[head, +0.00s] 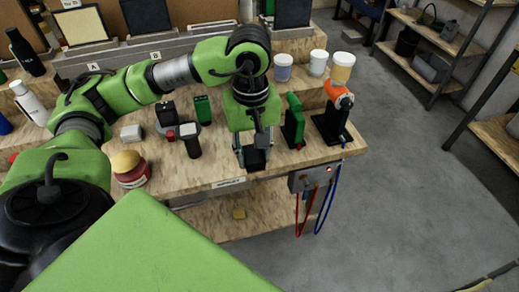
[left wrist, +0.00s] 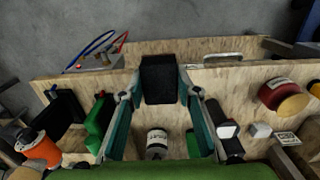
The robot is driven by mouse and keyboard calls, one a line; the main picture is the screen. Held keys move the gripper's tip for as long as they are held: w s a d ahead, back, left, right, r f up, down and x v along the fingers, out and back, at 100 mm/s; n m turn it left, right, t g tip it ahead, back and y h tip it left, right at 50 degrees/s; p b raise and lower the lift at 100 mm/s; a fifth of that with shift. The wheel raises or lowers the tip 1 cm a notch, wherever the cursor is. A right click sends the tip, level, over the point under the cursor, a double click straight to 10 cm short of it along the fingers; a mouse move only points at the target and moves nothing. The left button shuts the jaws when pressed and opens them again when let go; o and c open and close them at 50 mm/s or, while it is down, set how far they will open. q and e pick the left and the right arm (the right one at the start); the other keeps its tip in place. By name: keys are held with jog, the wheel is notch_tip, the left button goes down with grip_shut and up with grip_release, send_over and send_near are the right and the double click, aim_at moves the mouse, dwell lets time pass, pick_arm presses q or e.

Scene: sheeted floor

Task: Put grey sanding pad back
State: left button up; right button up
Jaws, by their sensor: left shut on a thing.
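My left gripper (head: 253,157) is over the front part of the wooden workbench (head: 215,172), near its front edge. It is shut on a dark grey block that looks like the sanding pad (head: 256,159). In the left wrist view the pad (left wrist: 159,80) sits between the two fingertips of the gripper (left wrist: 160,88), its broad dark face showing. The bench front edge and a label strip are just below it in the head view. I cannot tell whether the pad touches the bench. My right gripper is not in view.
Right of the gripper stand a green holder (head: 293,121) and an orange-topped tool (head: 339,97) on a black stand. Left are a black-handled tool (head: 190,139), a small pale block (head: 131,133) and a red jar (head: 130,168). Cups (head: 318,62) stand behind; floor lies right.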

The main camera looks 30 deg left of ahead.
pick_arm(q)
jog(key=w+a+f+b, duration=0.1)
jog(key=w+a+f, duration=0.1)
jog(key=w+f, duration=0.1)
jog(key=w+a+f+b, duration=0.2)
jog(key=w+f, duration=0.1)
jog(key=w, duration=0.1)
jog(key=w+a+f+b, duration=0.1)
jog(key=w+a+f, duration=0.1)
jog(key=w+f, duration=0.1)
jog(key=shift+w+b, duration=0.3)
jog(key=shift+w, duration=0.3)
jog(key=f, duration=0.1)
jog(key=f+b, duration=0.2)
jog(key=f, duration=0.1)
jog(key=shift+w+a, duration=0.2)
jog(key=shift+w, duration=0.15)
jog(key=shift+r, duration=0.1)
jog(key=shift+s+f+b, duration=0.1)
jog(key=shift+f+b, duration=0.1)
jog(key=shift+b, duration=0.15)
jog(key=o, duration=1.1)
